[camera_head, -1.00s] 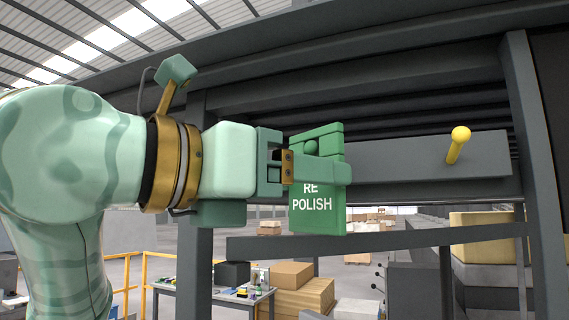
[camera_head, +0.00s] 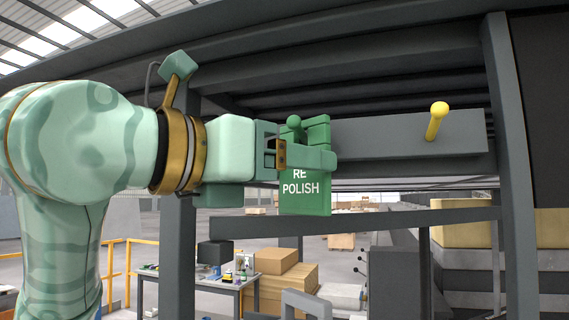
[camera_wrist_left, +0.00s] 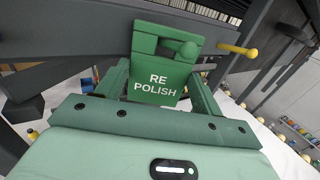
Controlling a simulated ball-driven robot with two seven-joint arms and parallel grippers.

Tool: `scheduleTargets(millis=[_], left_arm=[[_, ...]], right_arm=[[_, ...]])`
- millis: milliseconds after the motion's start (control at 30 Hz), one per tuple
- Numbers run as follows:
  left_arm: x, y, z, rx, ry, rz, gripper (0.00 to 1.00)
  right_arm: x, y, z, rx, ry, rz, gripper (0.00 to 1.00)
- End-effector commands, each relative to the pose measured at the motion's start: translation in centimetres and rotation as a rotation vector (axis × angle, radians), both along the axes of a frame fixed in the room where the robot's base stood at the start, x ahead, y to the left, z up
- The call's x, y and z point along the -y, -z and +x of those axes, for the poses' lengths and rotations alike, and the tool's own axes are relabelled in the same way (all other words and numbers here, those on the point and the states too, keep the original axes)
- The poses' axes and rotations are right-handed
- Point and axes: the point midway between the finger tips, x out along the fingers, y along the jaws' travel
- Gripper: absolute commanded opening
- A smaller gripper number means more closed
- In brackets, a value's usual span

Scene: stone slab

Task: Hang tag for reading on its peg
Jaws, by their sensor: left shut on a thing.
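A green tag (camera_head: 305,197) with white "RE POLISH" lettering hangs upright in front of the grey rail. My left gripper (camera_head: 325,158) is shut on it. In the left wrist view, the tag (camera_wrist_left: 158,82) sits between my two fingers (camera_wrist_left: 160,92), with an opening in its upper part. A green round-headed peg (camera_head: 294,121) stands out at the tag's top left; in the left wrist view its ball head (camera_wrist_left: 188,50) shows at the right of the opening. The head seems to be in front of the tag; the peg's root is hidden. My right gripper is out of view.
A yellow peg (camera_head: 438,108) stands out from the grey rail (camera_head: 385,138) to the right and is bare. A dark upright post (camera_head: 505,160) is at the rail's right end. The rail between the tag and yellow peg is clear. A workbench (camera_head: 190,276) stands below, further back.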

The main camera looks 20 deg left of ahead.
Motion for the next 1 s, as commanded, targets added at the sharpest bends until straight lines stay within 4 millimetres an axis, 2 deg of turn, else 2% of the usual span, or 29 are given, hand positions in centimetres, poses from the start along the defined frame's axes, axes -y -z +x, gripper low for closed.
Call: scheduleTargets(millis=[267,300,367,1000], left_arm=[[0.0,-0.02,-0.01,0.001,0.0,-0.001,0.45],[0.0,-0.02,-0.01,0.001,0.0,-0.001,0.76],[0.0,-0.01,-0.01,0.001,0.0,-0.001,0.92],[-0.05,-0.04,0.02,0.001,-0.002,-0.001,0.93]], right_arm=[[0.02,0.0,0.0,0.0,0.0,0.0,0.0],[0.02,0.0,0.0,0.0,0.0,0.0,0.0],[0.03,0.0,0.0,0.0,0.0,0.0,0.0],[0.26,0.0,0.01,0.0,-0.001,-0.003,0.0]])
